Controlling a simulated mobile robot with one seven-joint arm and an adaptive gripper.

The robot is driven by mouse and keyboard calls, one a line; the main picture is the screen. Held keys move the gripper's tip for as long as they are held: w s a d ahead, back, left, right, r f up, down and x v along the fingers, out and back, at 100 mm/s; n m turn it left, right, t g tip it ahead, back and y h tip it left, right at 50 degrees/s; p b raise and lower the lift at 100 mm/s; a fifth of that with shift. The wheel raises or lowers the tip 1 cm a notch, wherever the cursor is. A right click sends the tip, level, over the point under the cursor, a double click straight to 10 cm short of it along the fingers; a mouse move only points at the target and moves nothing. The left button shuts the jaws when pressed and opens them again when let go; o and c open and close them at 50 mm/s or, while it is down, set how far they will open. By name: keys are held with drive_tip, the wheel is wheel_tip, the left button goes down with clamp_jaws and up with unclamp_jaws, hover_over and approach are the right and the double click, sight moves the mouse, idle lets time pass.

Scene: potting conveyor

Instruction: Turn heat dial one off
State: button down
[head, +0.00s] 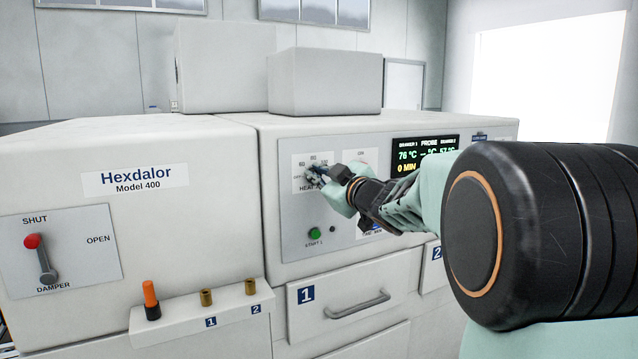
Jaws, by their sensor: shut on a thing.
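Heat dial one (312,177) is on a white label plate on the grey control panel (291,222) of the white machine. Only a small part of the dial shows; my gripper covers the rest, along with most of its "HEAT" caption. Its pointer setting cannot be made out. My gripper (322,177) reaches in from the right and is shut on the dial. A second dial plate (362,158) to the right is partly hidden by my gripper.
A dark display (424,148) shows 76 °C, 0 MIN and 57 °C. A green start button (314,233) sits below the dial. Drawer 1 (344,305) is closed beneath the panel. At left are a red-knobbed damper lever (41,258) and an orange-topped plug (150,297).

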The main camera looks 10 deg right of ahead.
drive_tip(key=n+b, duration=0.2)
drive_tip(key=n, duration=0.1)
drive_tip(key=f+n+b, duration=0.1)
drive_tip(key=n+b, duration=0.2)
drive_tip(key=n, duration=0.1)
drive_tip(key=n+b, duration=0.2)
drive_tip(key=n, duration=0.1)
drive_tip(key=shift+s+a+f+n, duration=0.15)
drive_tip(key=shift+a+f+n, duration=0.15)
drive_tip(key=shift+a+f, duration=0.05)
idle(0.4)
drive_tip(key=c, duration=2)
unclamp_jaws()
drive_tip(key=v, duration=0.7)
drive_tip(key=shift+s, duration=0.25)
